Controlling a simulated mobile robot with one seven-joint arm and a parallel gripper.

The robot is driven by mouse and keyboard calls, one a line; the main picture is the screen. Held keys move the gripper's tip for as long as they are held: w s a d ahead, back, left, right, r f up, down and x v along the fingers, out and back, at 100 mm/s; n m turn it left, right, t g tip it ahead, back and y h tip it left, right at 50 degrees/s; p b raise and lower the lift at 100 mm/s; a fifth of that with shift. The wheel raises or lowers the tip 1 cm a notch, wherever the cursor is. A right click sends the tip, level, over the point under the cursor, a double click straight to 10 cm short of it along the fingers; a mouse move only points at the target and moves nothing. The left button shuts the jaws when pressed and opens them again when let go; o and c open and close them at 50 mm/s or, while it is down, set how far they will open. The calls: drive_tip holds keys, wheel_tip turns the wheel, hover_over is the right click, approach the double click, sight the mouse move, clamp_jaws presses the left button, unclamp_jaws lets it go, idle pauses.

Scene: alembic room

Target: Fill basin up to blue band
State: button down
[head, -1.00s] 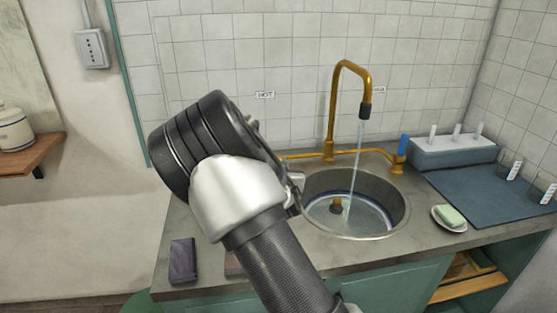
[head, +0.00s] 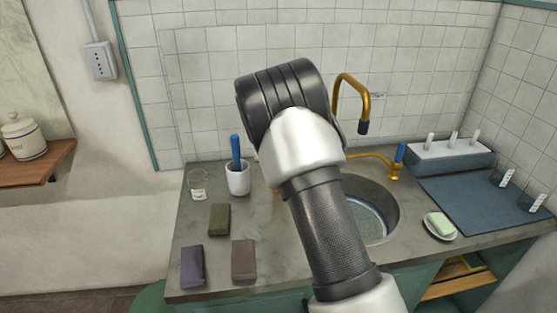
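The round metal basin (head: 390,195) is sunk in the counter, its left part hidden behind my arm. Water (head: 365,222) shows in it, with a blue band along the inner wall. I cannot tell the exact level against the band. The brass tap (head: 352,80) arches over the basin. No stream shows below its dark nozzle (head: 363,127). The blue-topped tap handle (head: 399,152) stands upright at right. The other handle is hidden behind my arm. My gripper is not visible, as my arm covers that area.
The counter (head: 215,276) holds dark blocks (head: 192,266), a white cup (head: 238,180) with a blue-handled item, and a glass (head: 198,185) on the left. A soap dish (head: 454,236), blue mat (head: 480,198) and rack (head: 450,158) are on the right.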

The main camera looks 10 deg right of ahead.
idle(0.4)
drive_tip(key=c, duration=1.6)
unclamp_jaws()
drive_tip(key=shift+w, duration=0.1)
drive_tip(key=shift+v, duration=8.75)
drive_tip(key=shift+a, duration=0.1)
